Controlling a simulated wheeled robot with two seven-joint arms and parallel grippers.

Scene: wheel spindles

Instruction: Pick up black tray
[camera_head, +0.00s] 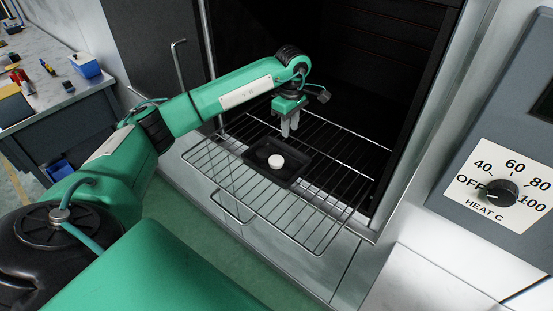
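The black tray (258,165) rests on a wire rack at the mouth of an open oven. A white round piece (276,161) lies inside it. My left gripper (290,133) points down over the far edge of the tray. Its two pale fingers look slightly apart, and I see nothing between them. I cannot tell whether the fingertips touch the tray's edge. My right gripper is not in view.
The wire rack (232,182) sticks out of the dark oven (350,60). A control panel with a heat dial (502,192) is at the right. A workbench (45,70) with tools and a blue bin (86,65) is at the upper left.

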